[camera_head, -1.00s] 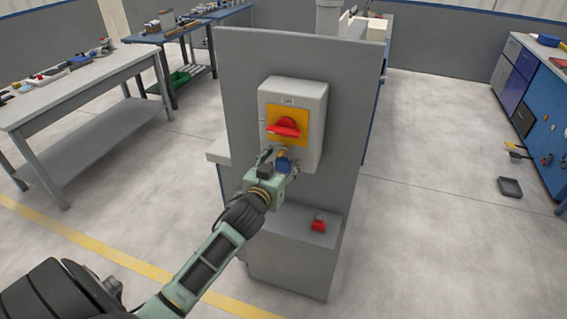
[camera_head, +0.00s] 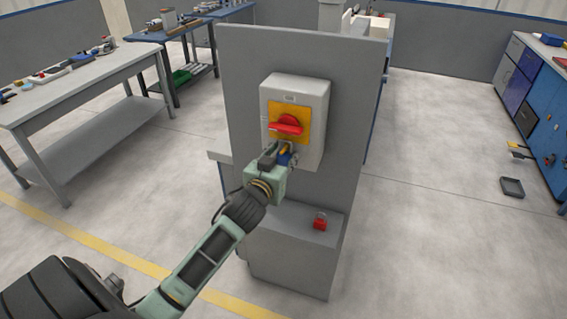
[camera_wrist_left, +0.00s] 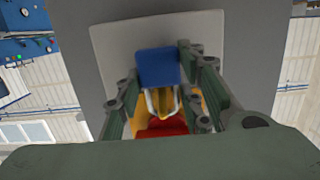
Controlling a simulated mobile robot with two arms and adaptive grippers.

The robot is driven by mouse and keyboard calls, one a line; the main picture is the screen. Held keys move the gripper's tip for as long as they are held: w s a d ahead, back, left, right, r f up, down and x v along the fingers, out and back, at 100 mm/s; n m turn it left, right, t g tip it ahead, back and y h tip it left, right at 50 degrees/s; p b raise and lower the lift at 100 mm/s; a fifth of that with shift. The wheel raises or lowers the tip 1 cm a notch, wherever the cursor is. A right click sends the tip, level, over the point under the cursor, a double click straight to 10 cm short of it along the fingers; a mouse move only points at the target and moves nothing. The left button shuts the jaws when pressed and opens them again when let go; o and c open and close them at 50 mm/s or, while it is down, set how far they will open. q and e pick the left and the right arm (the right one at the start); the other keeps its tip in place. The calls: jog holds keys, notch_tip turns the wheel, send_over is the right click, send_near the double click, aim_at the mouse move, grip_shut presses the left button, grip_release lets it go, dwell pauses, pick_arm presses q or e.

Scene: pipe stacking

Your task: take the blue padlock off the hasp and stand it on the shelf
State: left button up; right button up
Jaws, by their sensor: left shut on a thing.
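The blue padlock (camera_head: 286,158) is just under the red rotary switch handle (camera_head: 287,124) of the grey switch box. In the wrist view the padlock's blue body (camera_wrist_left: 158,66) is between the fingers of my left gripper (camera_wrist_left: 185,88), which is shut on it. Its pale shackle (camera_wrist_left: 161,103) points toward the yellow and red switch parts. I cannot tell whether the shackle still passes through the hasp, which the gripper and padlock partly hide. The grey shelf (camera_head: 272,222) is below the box. My right gripper is not in view.
The grey upright panel (camera_head: 350,120) backs the box. A workbench (camera_head: 85,88) is to the left, and blue cabinets (camera_head: 550,120) are at the right.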

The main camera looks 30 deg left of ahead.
pick_arm(q)
jog(key=f+b+v, duration=0.2)
jog(key=b+v, duration=0.2)
jog(key=v, duration=1.3)
jog(key=shift+s+d+f, duration=0.2)
jog(key=shift+s+f, duration=0.15)
jog(key=shift+s, duration=0.2)
jog(key=shift+f, duration=0.2)
jog(key=shift+s, duration=0.1)
jog(key=f+p+v, duration=0.1)
jog(key=p+v, duration=0.3)
jog(key=v, duration=0.3)
jog(key=shift+s, duration=0.2)
jog(key=shift+d, duration=0.1)
dwell(0.4)
